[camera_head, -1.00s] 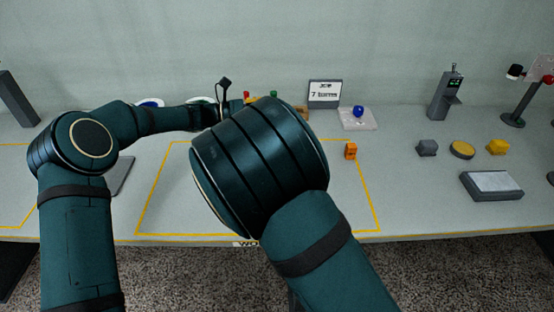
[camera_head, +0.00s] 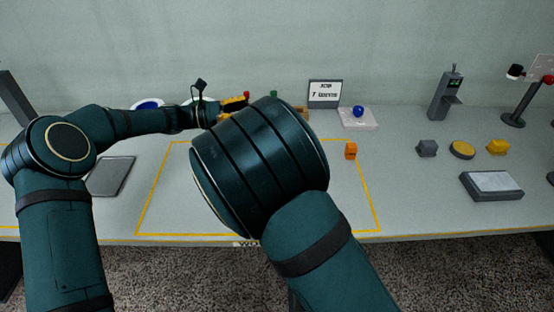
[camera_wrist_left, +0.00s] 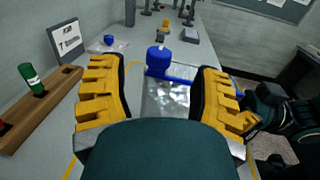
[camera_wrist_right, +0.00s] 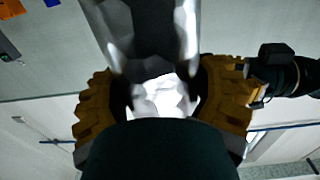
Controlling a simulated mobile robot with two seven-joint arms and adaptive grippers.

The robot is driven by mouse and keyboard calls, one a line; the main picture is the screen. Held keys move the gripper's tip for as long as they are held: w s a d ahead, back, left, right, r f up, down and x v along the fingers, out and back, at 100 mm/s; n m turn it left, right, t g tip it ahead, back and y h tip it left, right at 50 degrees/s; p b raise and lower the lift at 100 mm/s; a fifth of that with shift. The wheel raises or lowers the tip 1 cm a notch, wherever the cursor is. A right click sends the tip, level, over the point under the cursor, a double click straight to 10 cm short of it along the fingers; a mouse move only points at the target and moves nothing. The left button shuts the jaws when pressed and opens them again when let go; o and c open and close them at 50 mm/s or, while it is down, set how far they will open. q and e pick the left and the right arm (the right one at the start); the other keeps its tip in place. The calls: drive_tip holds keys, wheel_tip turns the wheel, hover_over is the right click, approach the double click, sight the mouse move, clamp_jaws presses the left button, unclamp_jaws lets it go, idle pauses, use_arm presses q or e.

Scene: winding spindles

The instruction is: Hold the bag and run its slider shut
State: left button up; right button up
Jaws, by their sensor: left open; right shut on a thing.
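The shiny, silvery bag (camera_wrist_left: 165,98) shows between my left fingers in the left wrist view. A blue slider (camera_wrist_left: 158,62) sits at its top on a blue strip (camera_wrist_left: 185,74). My left gripper (camera_wrist_left: 158,90) is open, its yellow fingers apart on either side of the bag's view, not closed on the slider. In the head view its yellow fingers (camera_head: 234,103) show behind my right arm. My right gripper (camera_wrist_right: 163,95) is shut on the crinkled bag (camera_wrist_right: 160,40), which fills the middle of the right wrist view. In the head view my right arm hides the bag and right gripper.
A wooden rack (camera_wrist_left: 38,118) with a green spool (camera_wrist_left: 32,78) stands beside the sign (camera_head: 325,93). A blue-knobbed pale plate (camera_head: 358,120) and an orange piece (camera_head: 350,151) lie to the right. The yellow-outlined area's front (camera_head: 190,215) is clear.

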use_arm(q)
drive_tip(key=a, duration=0.6)
drive_tip(key=shift+s, duration=0.45)
use_arm(e)
drive_tip(key=o, duration=1.3)
drive_tip(key=s, duration=1.2)
drive_tip(key=shift+a, duration=0.1)
drive_tip(key=shift+s, duration=0.1)
